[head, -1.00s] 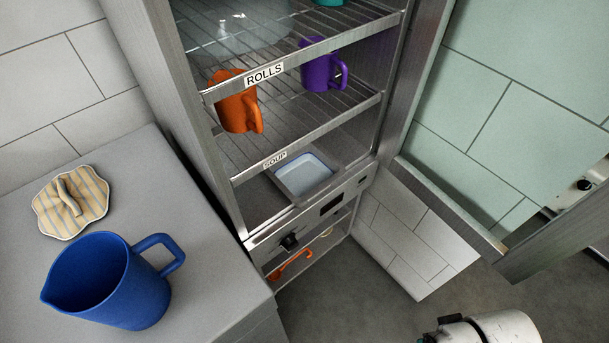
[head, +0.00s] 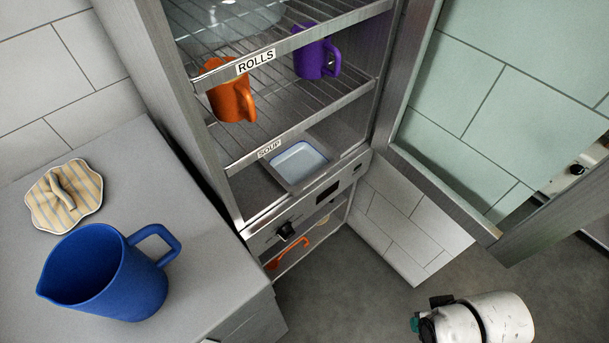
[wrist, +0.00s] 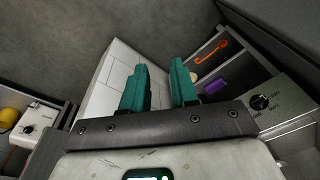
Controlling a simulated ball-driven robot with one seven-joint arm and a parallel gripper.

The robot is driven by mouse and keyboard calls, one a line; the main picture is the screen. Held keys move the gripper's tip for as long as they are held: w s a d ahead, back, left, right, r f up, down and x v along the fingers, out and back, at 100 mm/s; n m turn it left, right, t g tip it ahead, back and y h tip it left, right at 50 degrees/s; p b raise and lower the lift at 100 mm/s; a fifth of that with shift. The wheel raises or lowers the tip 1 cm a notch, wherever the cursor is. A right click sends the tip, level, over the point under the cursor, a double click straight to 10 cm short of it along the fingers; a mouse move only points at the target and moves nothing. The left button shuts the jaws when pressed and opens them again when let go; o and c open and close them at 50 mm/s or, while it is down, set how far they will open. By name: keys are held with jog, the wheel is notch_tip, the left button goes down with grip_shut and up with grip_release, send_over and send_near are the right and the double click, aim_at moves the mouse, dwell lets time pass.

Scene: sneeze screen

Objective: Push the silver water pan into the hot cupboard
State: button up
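The silver water pan (head: 276,171), with pale bluish water in it, sits on the floor of the hot cupboard (head: 373,70), below the SOUP shelf and close behind the front sill. I cannot tell whether its front edge sticks out. The cupboard's glass door (head: 450,90) stands open to the right. My gripper shows low at the right in the head view, in front of and below the pan, apart from the cupboard. In the wrist view my gripper (wrist: 160,88) has its two teal fingers apart with nothing between them. The pan is not clear there.
An orange mug (head: 231,100) and a purple mug (head: 318,60) stand on the shelf above. A control panel with a black knob (head: 286,231) is under the pan. An orange utensil (head: 290,253) lies lower. A blue jug (head: 100,280) and striped cloth (head: 62,195) are on the left counter.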

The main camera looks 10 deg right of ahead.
aim_at(284, 169)
jog(key=w+a+f+m+t+y, duration=0.1)
jog(key=w+a+m, duration=0.1)
jog(key=w+a+f+m+t+y+b, duration=0.1)
jog(key=w+a+m+y, duration=0.1)
jog(key=w+a+f+m+t+y, duration=0.1)
jog(key=w+a+m, duration=0.1)
jog(key=a, duration=0.1)
jog(key=shift+w+b, duration=0.3)
jog(key=shift+w, duration=0.05)
jog(key=c, duration=0.4)
jog(key=w+a+m+t+y, duration=0.1)
jog(key=m, duration=0.1)
jog(key=w+a+m+t+y, duration=0.1)
jog(key=w+m, duration=0.1)
jog(key=w+a+r+m+y+b, duration=0.1)
jog(key=m, duration=0.1)
jog(key=shift+w+a+t, duration=0.2)
jog(key=shift+a+t, duration=0.1)
jog(key=shift+t, duration=0.1)
grip_shut()
jog(key=w+r+m+t+y+b, duration=0.2)
jog(key=w+r+m+t, duration=0.5)
jog(key=m, duration=1)
jog(key=p+x, duration=0.1)
jog(key=x, duration=1.3)
jog(key=shift+w+t, duration=0.4)
jog(key=shift+f, duration=0.1)
